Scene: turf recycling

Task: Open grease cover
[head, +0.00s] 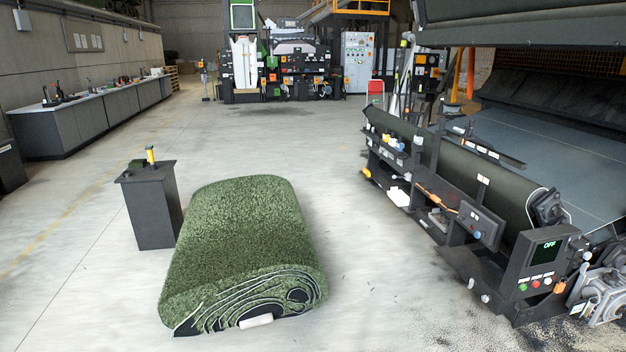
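I cannot make out a grease cover for certain in the head view. The long dark machine (455,195) on the right carries a roller, small boxes and fittings along its side. At its near end is a control box (540,265) whose screen reads OFF, with several coloured buttons below. Grey motor-like housings (606,300) sit at the right edge, partly cut off by the frame. A yellow and black upright item (151,156) stands on a dark pedestal (152,212) at left. Neither of my grippers shows.
A large green turf roll (240,235) lies on the floor in the middle, beside the pedestal. A grey workbench (95,118) runs along the left wall. Another machine (285,70) stands at the back. The concrete floor between turf roll and right machine is open, with dark debris near the machine.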

